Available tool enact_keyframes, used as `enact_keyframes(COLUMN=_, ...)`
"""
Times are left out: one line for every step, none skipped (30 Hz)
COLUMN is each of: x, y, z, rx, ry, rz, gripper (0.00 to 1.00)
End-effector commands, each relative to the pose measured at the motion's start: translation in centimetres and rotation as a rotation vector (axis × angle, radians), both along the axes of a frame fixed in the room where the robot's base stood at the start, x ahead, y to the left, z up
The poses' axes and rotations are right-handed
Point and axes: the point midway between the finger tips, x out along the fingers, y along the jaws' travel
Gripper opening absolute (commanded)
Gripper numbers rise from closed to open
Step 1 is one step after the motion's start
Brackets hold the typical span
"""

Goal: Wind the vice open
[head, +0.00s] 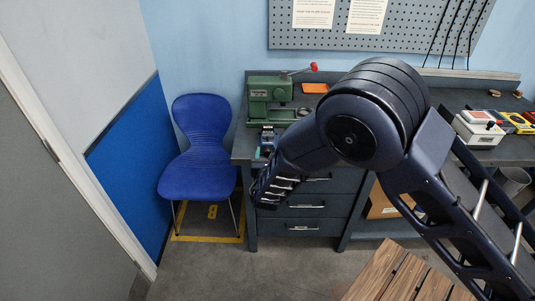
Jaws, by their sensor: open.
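A small blue and grey device (267,139) that looks like the vice sits at the front left edge of the bench, below the green machine. It is small and partly hidden by my arm, so its jaws and handle cannot be made out. My gripper (264,190) is at the end of my arm, low in front of the bench's drawers and below the vice. It is apart from the vice in the picture. It is open, and I see nothing held in it.
A green machine (270,96) with a red-knobbed lever stands on the bench (440,97). A blue chair (195,178) stands to the left. Instruments (478,128) lie at the right end. A slatted wooden surface (395,275) is at the bottom. Floor before the drawers is clear.

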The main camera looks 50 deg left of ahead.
Motion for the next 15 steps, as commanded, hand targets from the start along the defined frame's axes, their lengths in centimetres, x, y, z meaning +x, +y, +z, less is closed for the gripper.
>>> enact_keyframes(x=0.02, y=0.02, z=0.0, rx=0.0, ry=0.0, rz=0.0, gripper=0.52)
enact_keyframes(x=0.02, y=0.02, z=0.0, rx=0.0, ry=0.0, rz=0.0, gripper=0.52)
enact_keyframes(x=0.01, y=0.01, z=0.0, rx=0.0, ry=0.0, rz=0.0, gripper=0.52)
enact_keyframes(x=0.01, y=0.01, z=0.0, rx=0.0, ry=0.0, rz=0.0, gripper=0.52)
enact_keyframes(x=0.01, y=0.01, z=0.0, rx=0.0, ry=0.0, rz=0.0, gripper=0.52)
enact_keyframes(x=0.0, y=0.01, z=0.0, rx=0.0, ry=0.0, rz=0.0, gripper=0.52)
enact_keyframes(x=-0.01, y=0.01, z=0.0, rx=0.0, ry=0.0, rz=0.0, gripper=0.46)
enact_keyframes(x=-0.01, y=0.01, z=0.0, rx=0.0, ry=0.0, rz=0.0, gripper=0.4)
enact_keyframes(x=-0.01, y=0.01, z=0.0, rx=0.0, ry=0.0, rz=0.0, gripper=0.33)
enact_keyframes(x=-0.01, y=0.01, z=0.0, rx=0.0, ry=0.0, rz=0.0, gripper=0.27)
enact_keyframes(x=-0.01, y=0.0, z=0.0, rx=0.0, ry=0.0, rz=0.0, gripper=0.21)
enact_keyframes(x=-0.01, y=0.0, z=0.0, rx=0.0, ry=0.0, rz=0.0, gripper=0.13)
enact_keyframes(x=-0.01, y=0.0, z=0.0, rx=0.0, ry=0.0, rz=0.0, gripper=0.08)
enact_keyframes(x=-0.01, y=0.0, z=0.0, rx=0.0, ry=0.0, rz=0.0, gripper=0.08)
enact_keyframes(x=-0.02, y=-0.01, z=0.0, rx=0.0, ry=0.0, rz=0.0, gripper=0.08)
